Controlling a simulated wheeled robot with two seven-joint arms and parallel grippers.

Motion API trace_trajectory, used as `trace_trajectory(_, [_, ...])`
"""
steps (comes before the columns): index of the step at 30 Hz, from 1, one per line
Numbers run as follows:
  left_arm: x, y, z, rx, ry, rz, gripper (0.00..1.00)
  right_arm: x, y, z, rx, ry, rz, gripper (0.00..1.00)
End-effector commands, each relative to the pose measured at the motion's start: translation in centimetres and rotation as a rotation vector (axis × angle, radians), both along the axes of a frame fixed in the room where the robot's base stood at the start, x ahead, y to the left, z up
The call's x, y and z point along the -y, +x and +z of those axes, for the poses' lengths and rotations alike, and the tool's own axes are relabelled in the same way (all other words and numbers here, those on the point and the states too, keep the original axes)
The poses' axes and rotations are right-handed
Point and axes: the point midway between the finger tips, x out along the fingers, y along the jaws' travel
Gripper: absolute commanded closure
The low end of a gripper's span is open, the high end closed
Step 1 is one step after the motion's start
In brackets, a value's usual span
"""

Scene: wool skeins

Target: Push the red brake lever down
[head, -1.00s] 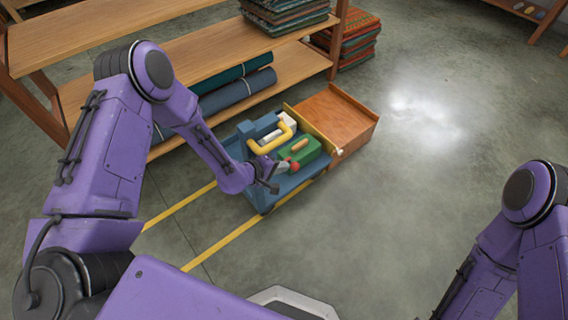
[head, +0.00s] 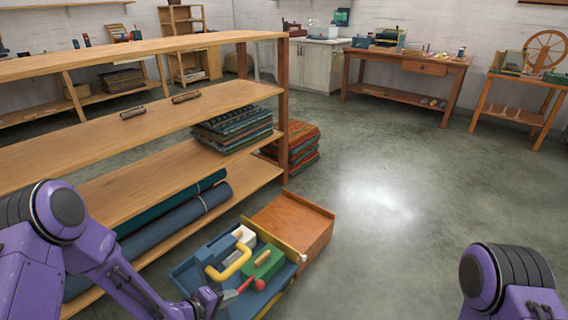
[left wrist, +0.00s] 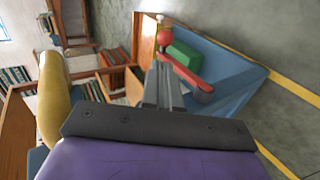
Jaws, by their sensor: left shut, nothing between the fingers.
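The red brake lever (head: 244,285) ends in a round red knob (head: 259,285) on a blue cart (head: 186,280). The lever (left wrist: 187,74) and its knob (left wrist: 163,38) also show in the left wrist view, beside a green block (left wrist: 186,55). My left gripper (head: 218,298) is at the lever's near side, low by the cart. In the left wrist view its fingers (left wrist: 163,68) are shut and empty, with tips close to the lever. I cannot tell whether they touch it. My right gripper is out of view.
A yellow handle (head: 228,265), a green block (head: 263,263) and a white block (head: 244,236) sit on the cart. A wooden box (head: 292,224) adjoins its far end. A wooden shelf (head: 130,172) stands along the left. The floor to the right is clear.

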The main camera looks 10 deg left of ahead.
Motion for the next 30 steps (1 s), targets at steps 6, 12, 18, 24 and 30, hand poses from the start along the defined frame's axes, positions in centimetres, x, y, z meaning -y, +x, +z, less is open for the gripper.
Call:
trace_trajectory(6, [-2.6, -2.9, -2.2, 0.009, 0.323, 0.025, 1.0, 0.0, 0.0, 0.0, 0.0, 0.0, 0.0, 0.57])
trace_trajectory(12, [-6.2, -14.6, -7.2, -0.266, 0.748, -0.037, 1.0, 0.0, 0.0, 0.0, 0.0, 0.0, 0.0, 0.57])
trace_trajectory(18, [-8.8, -24.8, -8.4, -0.503, 0.971, -0.134, 1.0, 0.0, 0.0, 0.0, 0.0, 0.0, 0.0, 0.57])
trace_trajectory(24, [-8.7, -26.3, -2.3, -0.524, 0.982, -0.183, 1.0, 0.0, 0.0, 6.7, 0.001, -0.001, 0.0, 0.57])
trace_trajectory(30, [-8.7, -26.3, 2.8, -0.523, 0.979, -0.182, 1.0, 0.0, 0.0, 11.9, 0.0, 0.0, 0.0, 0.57])
